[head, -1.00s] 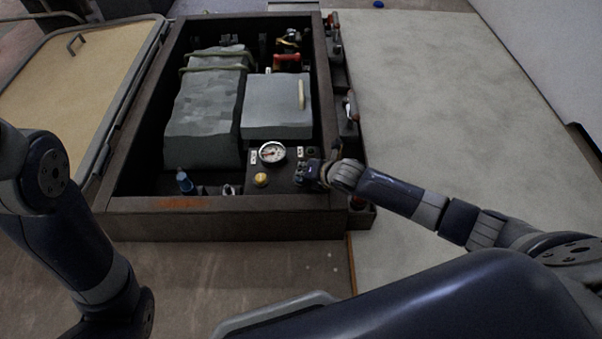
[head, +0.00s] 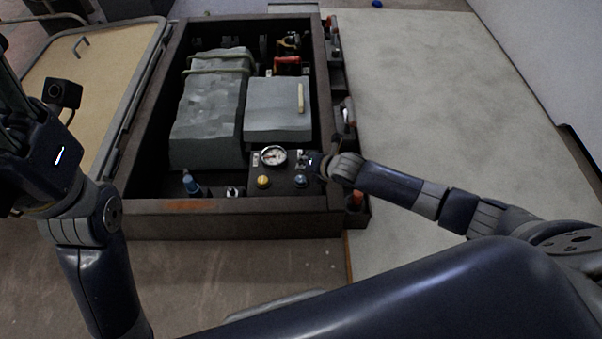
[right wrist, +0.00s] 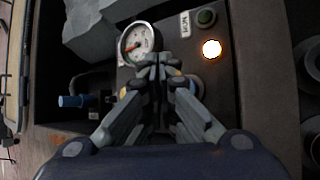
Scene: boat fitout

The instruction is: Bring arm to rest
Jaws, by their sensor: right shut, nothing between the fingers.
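My right gripper (head: 314,162) is over the right side of a dark control panel (head: 282,185) in the near right corner of the open box. Its fingers are closed together and empty, as the right wrist view (right wrist: 158,70) also shows. They hide part of the panel, including most of a round knob behind them. My left arm is raised at the left edge of the head view. Its gripper (head: 8,85) is cut off by the frame edge, so its fingers cannot be read.
The panel has a gauge (head: 273,156), a yellow knob (head: 263,182) and a grey-blue knob (head: 300,181). The box rim (head: 220,204) surrounds two grey blocks (head: 212,110) (head: 279,110) and a blue-handled part (head: 190,182). Pale floor (head: 430,110) at right is clear.

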